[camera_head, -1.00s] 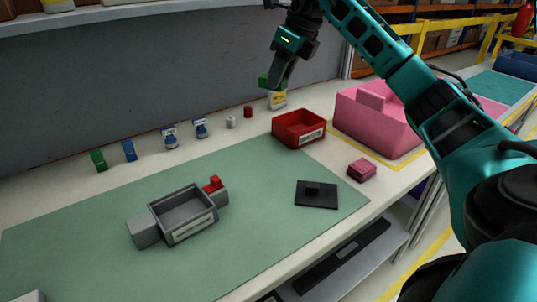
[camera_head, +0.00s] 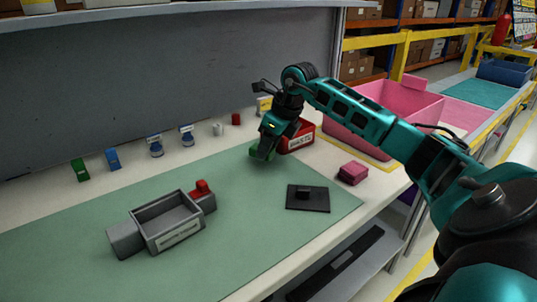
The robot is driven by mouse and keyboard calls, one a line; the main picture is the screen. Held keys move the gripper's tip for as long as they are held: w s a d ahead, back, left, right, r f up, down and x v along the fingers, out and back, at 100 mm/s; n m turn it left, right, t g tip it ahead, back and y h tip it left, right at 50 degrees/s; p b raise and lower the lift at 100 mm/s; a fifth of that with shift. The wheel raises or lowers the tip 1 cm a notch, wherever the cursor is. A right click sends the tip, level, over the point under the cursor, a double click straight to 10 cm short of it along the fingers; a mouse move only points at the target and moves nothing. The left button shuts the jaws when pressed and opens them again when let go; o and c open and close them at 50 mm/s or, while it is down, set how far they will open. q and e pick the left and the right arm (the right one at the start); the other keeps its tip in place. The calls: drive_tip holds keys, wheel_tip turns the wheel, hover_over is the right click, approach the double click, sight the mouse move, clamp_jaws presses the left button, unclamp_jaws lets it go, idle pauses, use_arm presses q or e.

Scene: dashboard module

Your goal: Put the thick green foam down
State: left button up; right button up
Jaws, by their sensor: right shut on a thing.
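My right gripper (camera_head: 264,148) is shut on a green foam piece (camera_head: 255,150), which shows only in part beside and below the fingers. The gripper points down over the back part of the green mat (camera_head: 215,178), just left of the red bin (camera_head: 300,140). I cannot tell whether the foam touches the mat. Another green block (camera_head: 80,170) stands at the back left of the table. My left gripper is not in view.
A grey module box (camera_head: 172,219) with a red part lies on the mat. A black plate (camera_head: 307,198) and a pink block (camera_head: 353,173) lie to the right. A pink bin (camera_head: 352,134) stands behind my arm. Small items line the back.

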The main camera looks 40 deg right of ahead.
wheel_tip(320, 180, down, 2)
drive_tip(key=shift+f, duration=0.15)
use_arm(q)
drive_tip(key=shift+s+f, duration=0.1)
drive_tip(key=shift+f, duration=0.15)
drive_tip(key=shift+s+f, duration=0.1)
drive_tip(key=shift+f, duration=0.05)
use_arm(e)
drive_tip(key=o, duration=1)
drive_tip(key=shift+r, duration=0.25)
use_arm(q)
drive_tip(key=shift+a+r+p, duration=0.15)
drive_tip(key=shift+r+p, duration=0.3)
drive_tip(key=shift+p, duration=0.2)
use_arm(e)
drive_tip(key=v, duration=1.1)
drive_tip(key=shift+s+r, duration=0.3)
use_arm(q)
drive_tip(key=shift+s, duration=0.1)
